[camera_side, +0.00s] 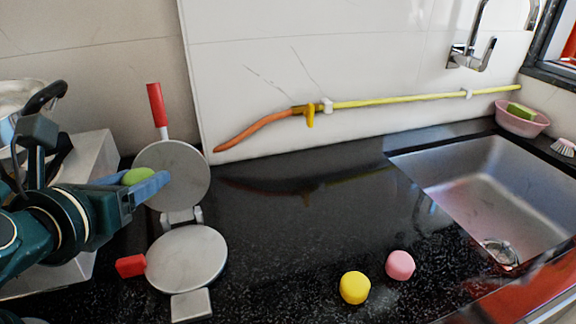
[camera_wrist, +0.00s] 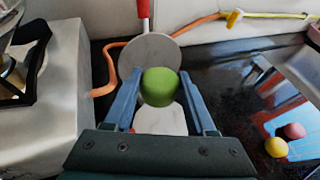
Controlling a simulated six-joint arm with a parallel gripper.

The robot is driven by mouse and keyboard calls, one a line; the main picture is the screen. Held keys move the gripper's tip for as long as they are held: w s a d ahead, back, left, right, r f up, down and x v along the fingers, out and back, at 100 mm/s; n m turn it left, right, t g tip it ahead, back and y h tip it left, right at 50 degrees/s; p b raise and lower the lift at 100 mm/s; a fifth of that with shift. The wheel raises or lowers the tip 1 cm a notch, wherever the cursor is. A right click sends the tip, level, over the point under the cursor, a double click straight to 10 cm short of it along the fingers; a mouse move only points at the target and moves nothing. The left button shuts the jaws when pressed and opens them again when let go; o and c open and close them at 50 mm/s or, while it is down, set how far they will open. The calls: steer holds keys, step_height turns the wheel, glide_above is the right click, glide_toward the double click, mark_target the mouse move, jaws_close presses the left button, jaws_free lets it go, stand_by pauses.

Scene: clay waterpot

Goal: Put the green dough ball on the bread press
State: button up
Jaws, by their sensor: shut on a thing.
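The green dough ball (camera_side: 138,176) is held between the blue fingers of my gripper (camera_side: 150,185), at the left in the side view. In the wrist view the ball (camera_wrist: 160,87) sits between the two fingertips of my gripper (camera_wrist: 160,92). The bread press stands open. Its round lower plate (camera_side: 187,258) lies flat on the counter, with a red handle at its left. Its raised round lid (camera_side: 190,170) has a red handle (camera_side: 157,104) pointing up. The ball is in the air, left of and higher than the lower plate in the side view. My fingers cover part of the lid there.
A yellow ball (camera_side: 355,287) and a pink ball (camera_side: 400,265) rest on the dark counter (camera_side: 300,225) at the right of the press. A sink (camera_side: 490,190) is farther right. An orange and yellow hose (camera_side: 400,102) runs along the wall.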

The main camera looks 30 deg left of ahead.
steer(key=w+r+m+h, duration=0.2)
steer(key=r+h, duration=0.1)
steer(key=shift+d+m+t, duration=0.15)
steer(key=shift+m+t, duration=0.15)
steer(key=shift+t, duration=0.1)
steer(key=shift+w+d+r+m+h, duration=0.3)
steer(key=shift+m+h, duration=0.15)
steer(key=shift+h, duration=0.1)
steer(key=shift+w+d+r+m+h, duration=0.2)
steer(key=shift+w+m+h, duration=0.05)
steer(key=shift+m+h, duration=0.25)
steer(key=w+r+n+y, duration=0.1)
steer(key=w+r, duration=0.1)
steer(key=n+y, duration=0.1)
steer(key=y, duration=0.1)
glide_above(255, 235)
step_height(255, 235, down, 12)
steer(key=shift+h, duration=0.35)
steer(key=shift+f, duration=5.45)
steer(key=shift+f, duration=0.1)
steer(key=o, duration=1.4)
steer(key=shift+c, duration=0.2)
